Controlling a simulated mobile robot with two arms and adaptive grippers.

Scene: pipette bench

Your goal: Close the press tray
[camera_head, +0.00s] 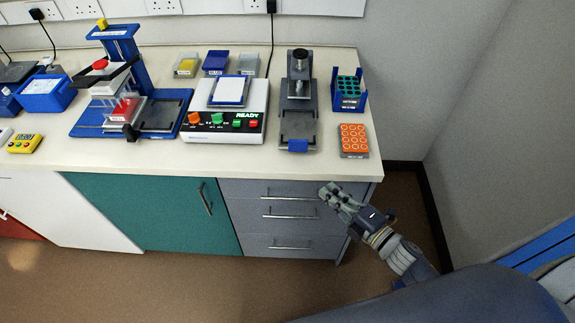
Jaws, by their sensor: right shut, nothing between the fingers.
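The grey press (299,75) stands upright on the bench, right of centre. Its flat grey tray (298,126) sticks out toward the front of the bench, with a blue handle (298,146) at its front end near the bench edge. My right gripper (329,190) is shut and empty. It is in front of the bench by the top drawer, lower and to the right of the tray, and apart from it. My left gripper is not in view.
An orange-topped tip rack (353,139) and a blue rack with green contents (348,90) stand right of the press. A balance-like device marked READY (228,125) stands to its left. Drawer handles (291,193) project below the worktop edge (310,168).

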